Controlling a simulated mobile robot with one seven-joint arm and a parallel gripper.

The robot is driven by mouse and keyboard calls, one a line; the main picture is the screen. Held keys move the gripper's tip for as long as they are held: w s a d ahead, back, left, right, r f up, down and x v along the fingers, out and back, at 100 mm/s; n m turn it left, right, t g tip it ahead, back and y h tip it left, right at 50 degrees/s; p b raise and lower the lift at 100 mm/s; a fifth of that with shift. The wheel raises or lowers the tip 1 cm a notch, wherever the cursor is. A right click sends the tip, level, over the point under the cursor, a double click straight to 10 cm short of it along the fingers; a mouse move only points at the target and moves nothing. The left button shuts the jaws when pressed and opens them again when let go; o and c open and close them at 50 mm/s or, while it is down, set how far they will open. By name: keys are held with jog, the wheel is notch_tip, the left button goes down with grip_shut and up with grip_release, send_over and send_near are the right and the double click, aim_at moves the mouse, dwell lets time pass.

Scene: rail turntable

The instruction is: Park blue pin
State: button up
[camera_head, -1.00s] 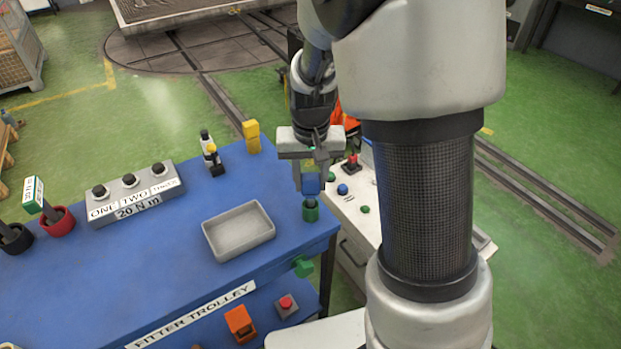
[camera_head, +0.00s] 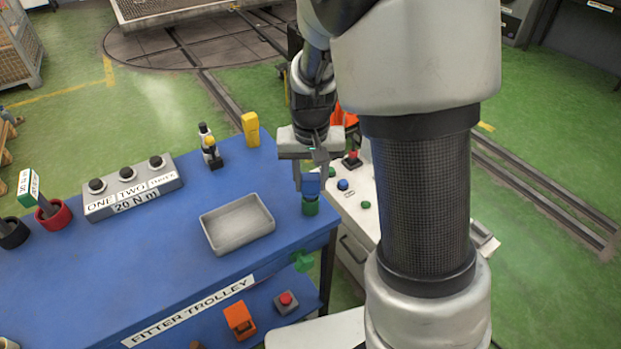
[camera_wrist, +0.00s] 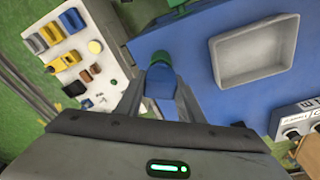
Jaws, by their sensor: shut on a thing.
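The blue pin (camera_head: 311,186) is held upright between the fingers of my gripper (camera_head: 310,182), which is shut on its blue body. Its lower end meets a green cup (camera_head: 310,208) at the near right corner of the blue trolley top; I cannot tell how deep it sits. In the wrist view the blue pin (camera_wrist: 159,84) shows between my fingers, and the cup is mostly hidden behind it.
A grey tray (camera_head: 237,224) lies just left of the cup. A red cup (camera_head: 55,219) and a black cup (camera_head: 13,234) hold dark handles at far left. A yellow block (camera_head: 250,129) stands at the back. A white control desk (camera_head: 352,207) adjoins on the right.

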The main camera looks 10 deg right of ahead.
jog(key=shift+f+b, duration=0.5)
jog(key=shift+f, duration=0.2)
jog(key=o, duration=1.3)
jog(key=shift+c, duration=0.2)
notch_tip(320, 180, up, 17)
jog(key=s+p, duration=0.2)
jog(key=p, duration=0.1)
jog(key=shift+a+r, duration=0.15)
jog(key=shift+a, duration=0.05)
